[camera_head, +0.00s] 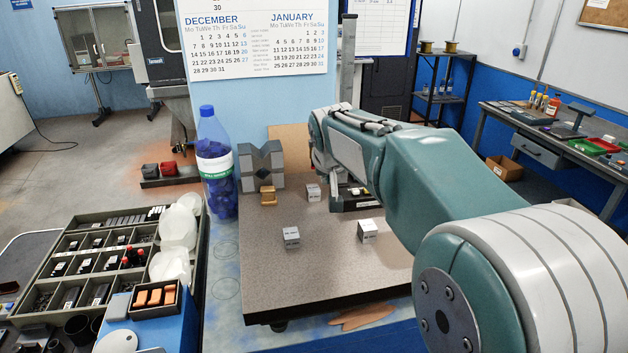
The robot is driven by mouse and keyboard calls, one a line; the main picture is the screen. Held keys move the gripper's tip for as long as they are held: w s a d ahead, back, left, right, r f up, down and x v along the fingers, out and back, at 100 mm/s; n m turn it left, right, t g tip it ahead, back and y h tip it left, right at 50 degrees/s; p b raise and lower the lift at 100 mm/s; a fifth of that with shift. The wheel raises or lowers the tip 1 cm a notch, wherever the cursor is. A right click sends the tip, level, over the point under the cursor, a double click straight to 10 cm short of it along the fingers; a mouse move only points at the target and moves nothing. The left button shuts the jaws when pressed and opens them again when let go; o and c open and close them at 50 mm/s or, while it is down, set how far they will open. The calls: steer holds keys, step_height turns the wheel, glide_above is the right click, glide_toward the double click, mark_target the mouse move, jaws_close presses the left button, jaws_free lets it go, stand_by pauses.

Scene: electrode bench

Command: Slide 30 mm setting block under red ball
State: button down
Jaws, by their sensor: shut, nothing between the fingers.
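Three small grey blocks with printed labels stand on the granite-like plate (330,270). One block (291,238) is at the front left, one block (367,231) at the right, and one block (314,192) farther back. The labels are too small to tell which is the 30 mm one. My gripper (322,168) is partly visible below the wrist, just behind the back block, shut and empty. No red ball is visible; my arm covers part of the upright stand, whose dark base (362,203) stands at the plate's right rear.
A grey V-block (260,163) with a small brass piece (267,196) stands at the plate's back left. A blue-capped bottle (216,165) is beside the plate. A parts tray (85,265) lies left. The plate's front is clear; my arm hides its right side.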

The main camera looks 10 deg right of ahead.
mark_target(315, 191)
steer(key=s+f+t, duration=0.1)
steer(key=s+a+f+t, duration=0.1)
steer(key=s, duration=0.1)
steer(key=s+a+f+t+y, duration=0.1)
steer(key=s+f+t, duration=0.1)
steer(key=shift+s+n, duration=0.25)
steer(key=shift+n, duration=0.05)
steer(key=w, duration=0.8)
steer(key=w+f, duration=0.1)
steer(key=w, duration=0.3)
steer(key=shift+w+d, duration=0.1)
steer(key=shift+d, duration=0.1)
steer(key=shift+f, duration=0.45)
steer(key=shift+s+f, duration=0.1)
steer(key=shift+s, duration=1.1)
steer(key=shift+w, duration=0.1)
